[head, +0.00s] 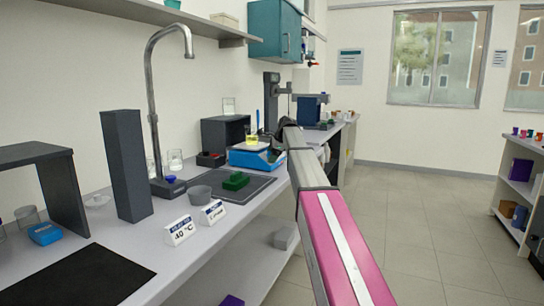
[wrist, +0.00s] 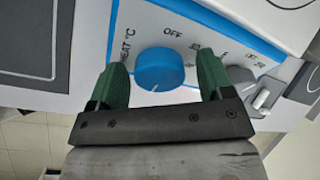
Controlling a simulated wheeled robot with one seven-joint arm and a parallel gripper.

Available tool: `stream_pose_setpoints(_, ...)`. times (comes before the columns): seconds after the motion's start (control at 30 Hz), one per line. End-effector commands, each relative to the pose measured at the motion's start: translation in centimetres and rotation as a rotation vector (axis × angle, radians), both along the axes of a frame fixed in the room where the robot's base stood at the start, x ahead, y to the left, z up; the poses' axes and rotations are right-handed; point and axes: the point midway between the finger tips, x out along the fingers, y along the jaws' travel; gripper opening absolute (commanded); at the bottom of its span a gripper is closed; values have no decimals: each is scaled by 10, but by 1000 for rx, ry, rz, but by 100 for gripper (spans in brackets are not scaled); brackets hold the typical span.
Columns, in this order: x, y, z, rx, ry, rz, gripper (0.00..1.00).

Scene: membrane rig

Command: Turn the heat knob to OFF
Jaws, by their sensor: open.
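The heat knob (wrist: 160,68) is a round blue knob on a white panel with a blue border in the wrist view. "HEAT °C" is printed to its left and "OFF" above it. A small white mark shows on the knob's lower edge, on the side away from OFF. My gripper (wrist: 160,66) is open, with one green finger on each side of the knob; I cannot tell if either touches it. In the head view the blue-and-white hotplate (head: 251,158) stands on the bench, partly behind my arm. The knob cannot be made out there.
A grey knob (wrist: 240,76) sits right of my right finger. A beaker of yellow liquid (head: 252,140) stands on the hotplate. A green block (head: 236,181) and a grey bowl (head: 200,193) are nearby. The tall tap (head: 152,100) rises further left.

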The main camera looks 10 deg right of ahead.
Motion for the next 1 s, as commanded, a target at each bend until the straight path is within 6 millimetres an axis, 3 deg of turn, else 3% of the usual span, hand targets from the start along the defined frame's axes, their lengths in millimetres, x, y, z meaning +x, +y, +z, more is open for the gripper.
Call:
stream_pose_setpoints(0.17,0,0,0,0,0,0,74)
stream_pose_setpoints(0.33,0,0,0,0,0,0,24)
stream_pose_setpoints(0.7,0,0,0,-12,-18,32,24)
stream_pose_setpoints(1.0,-1,0,0,-71,-105,188,24)
